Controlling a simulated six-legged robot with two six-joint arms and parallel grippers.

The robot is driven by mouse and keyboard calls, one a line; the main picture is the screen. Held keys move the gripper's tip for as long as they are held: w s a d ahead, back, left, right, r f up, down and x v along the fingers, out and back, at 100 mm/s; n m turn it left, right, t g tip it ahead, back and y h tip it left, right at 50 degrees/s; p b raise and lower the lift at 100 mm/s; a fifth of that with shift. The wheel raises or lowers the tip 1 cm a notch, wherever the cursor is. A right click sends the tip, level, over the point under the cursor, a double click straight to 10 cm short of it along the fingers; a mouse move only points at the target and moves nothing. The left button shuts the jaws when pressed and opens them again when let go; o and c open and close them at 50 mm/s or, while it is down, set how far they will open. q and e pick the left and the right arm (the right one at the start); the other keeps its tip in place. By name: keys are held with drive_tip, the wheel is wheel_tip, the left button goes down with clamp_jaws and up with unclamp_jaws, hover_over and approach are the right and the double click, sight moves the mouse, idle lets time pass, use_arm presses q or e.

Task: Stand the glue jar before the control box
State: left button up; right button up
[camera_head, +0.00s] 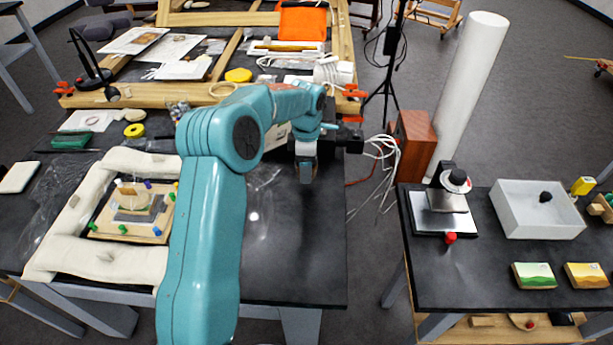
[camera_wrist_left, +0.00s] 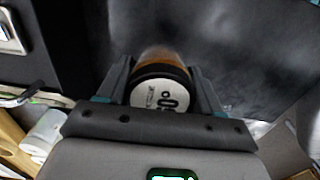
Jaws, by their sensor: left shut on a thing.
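My left gripper (camera_head: 306,172) hangs above the right part of the dark main table. In the left wrist view, the left gripper (camera_wrist_left: 161,92) is shut on the glue jar (camera_wrist_left: 160,90). The jar has an amber body and a black-rimmed pale lid reading "60°". Its lid faces the wrist camera. In the head view the jar is hard to make out at the fingers. A pale box (camera_head: 276,136) at the back of the table is partly hidden by my left arm; I cannot tell if it is the control box. My right gripper is not in view.
A padded frame holding a board (camera_head: 104,232) with a gilt fragment lies left of my arm. Clear wrap (camera_head: 262,190) lies on the table near the gripper. Bare table (camera_head: 295,260) lies in front. A separate right table holds a white tray (camera_head: 540,222).

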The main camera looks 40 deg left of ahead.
sight(306, 186)
use_arm(q)
drive_tip(key=shift+a+f, duration=0.1)
drive_tip(key=shift+f, duration=2.3)
drive_tip(key=o, duration=1.3)
drive_tip(key=shift+f, duration=0.15)
wheel_tip(306, 186, up, 12)
drive_tip(key=shift+r, duration=0.2)
